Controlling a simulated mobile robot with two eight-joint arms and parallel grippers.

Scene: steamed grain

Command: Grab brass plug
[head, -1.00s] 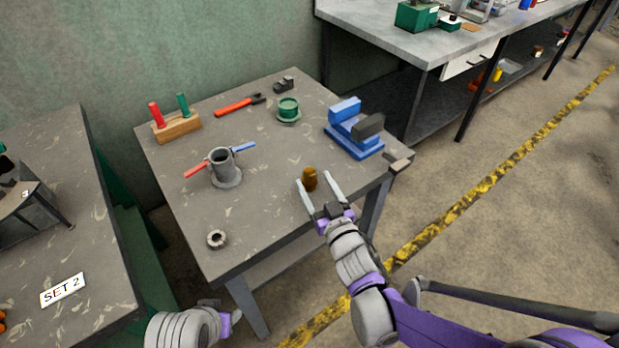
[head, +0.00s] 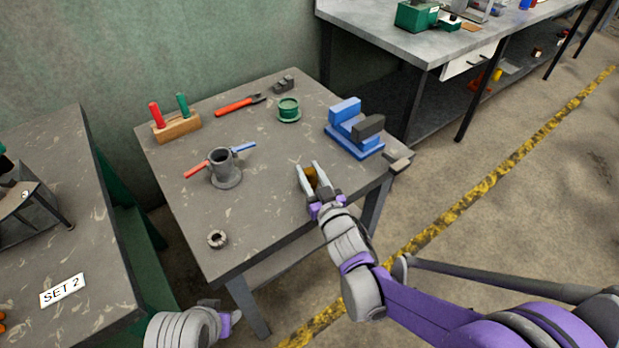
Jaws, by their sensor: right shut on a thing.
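The brass plug (head: 311,175) stands on the grey table near its right front edge, partly hidden by my fingers. My right gripper (head: 308,172) is around it, with one finger on each side, shut on the plug. The plug appears to be still at table height; I cannot tell if it is lifted.
On the table (head: 180,220) stand a grey cylinder with red and blue handles (head: 224,170), a metal nut (head: 217,239), a green flanged part (head: 288,109), a blue vise (head: 354,130), red pliers (head: 238,105) and a wooden block with handles (head: 176,127). The table's middle is clear.

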